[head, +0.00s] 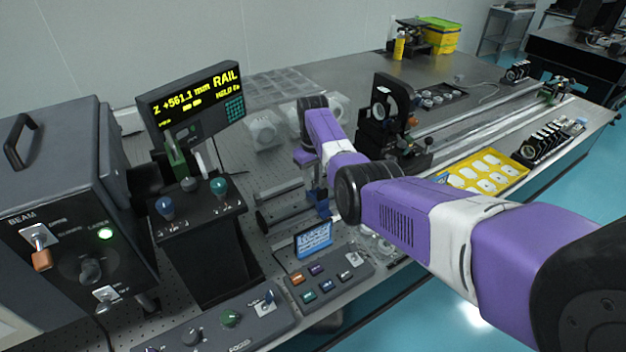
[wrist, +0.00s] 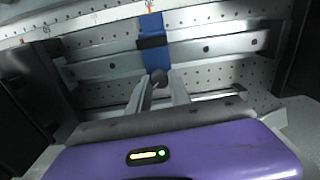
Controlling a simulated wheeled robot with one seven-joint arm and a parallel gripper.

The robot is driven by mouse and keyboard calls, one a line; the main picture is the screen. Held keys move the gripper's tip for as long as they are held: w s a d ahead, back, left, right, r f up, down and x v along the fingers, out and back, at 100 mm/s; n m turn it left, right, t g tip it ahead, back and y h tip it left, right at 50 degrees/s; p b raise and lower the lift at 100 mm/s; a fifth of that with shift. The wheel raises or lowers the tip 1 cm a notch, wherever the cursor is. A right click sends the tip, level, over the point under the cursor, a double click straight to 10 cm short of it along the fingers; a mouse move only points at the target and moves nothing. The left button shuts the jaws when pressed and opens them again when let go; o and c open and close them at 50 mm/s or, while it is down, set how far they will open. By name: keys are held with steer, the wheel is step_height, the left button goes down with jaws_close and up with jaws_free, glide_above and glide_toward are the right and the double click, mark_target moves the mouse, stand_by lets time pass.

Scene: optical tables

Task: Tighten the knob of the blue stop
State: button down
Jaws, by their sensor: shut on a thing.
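The blue stop (wrist: 152,60) sits across the grey rail (wrist: 210,45) in the wrist view, upper middle. Its dark round knob (wrist: 159,76) faces me, between the tips of my two fingers. My gripper (wrist: 159,88) is shut on the knob, with the fingers on its left and right sides. In the head view the blue stop (head: 320,203) shows small on the rail below my purple wrist. The knob and my fingertips are too small or hidden to make out there.
A display reading "RAIL" and "Z +561.1 mm" (head: 193,98) stands left of my arm. A control box with joystick-like knobs (head: 198,220) is below it. Button panels (head: 325,278) lie in front. A dark optical mount (head: 388,112) and a yellow tray (head: 484,172) are to the right.

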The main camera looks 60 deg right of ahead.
mark_target(313, 183)
steer(key=n, duration=0.5)
steer(key=shift+r+n, duration=0.1)
steer(key=shift+n, duration=0.2)
steer(key=n, duration=0.4)
steer(key=shift+n, duration=0.4)
steer(key=c, duration=1.2)
jaws_free()
steer(key=shift+r, duration=3.9)
